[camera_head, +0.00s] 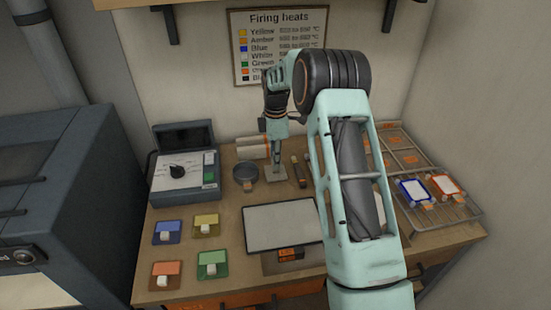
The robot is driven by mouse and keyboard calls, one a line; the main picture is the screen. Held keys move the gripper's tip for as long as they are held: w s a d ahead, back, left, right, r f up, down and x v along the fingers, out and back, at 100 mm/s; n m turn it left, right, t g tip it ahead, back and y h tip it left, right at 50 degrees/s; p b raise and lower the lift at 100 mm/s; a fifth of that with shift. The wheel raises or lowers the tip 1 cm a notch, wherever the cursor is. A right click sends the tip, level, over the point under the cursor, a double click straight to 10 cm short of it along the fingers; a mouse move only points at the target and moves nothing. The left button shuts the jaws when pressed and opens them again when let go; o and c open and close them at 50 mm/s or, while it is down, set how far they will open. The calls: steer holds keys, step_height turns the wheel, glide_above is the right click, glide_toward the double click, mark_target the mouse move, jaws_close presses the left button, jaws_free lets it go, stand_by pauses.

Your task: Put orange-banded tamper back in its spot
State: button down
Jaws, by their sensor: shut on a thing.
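My gripper (276,146) points down over the back middle of the bench, below the wall chart. It is shut on a slim grey upright piece, which looks like the tamper (276,164). A flat grey square (276,175) shows at its lower end. I cannot tell whether this square is the tamper's foot or a plate under it. No orange band can be made out on the held piece; my fingers and the small size hide detail. Just right of it are dark, slim tools (299,174) with orange parts.
A round dark dish (246,174) stands close left of my gripper. A pale board (283,227) lies in front. A control box (184,175) and several coloured tiles (212,262) are at left. A wire rack (457,208) with framed pieces is at right, partly behind my arm.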

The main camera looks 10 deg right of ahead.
steer(key=shift+f+b, duration=0.4)
steer(key=shift+f, duration=0.2)
stand_by(1.1)
steer(key=c, duration=1.7)
jaws_free()
steer(key=shift+c, duration=0.2)
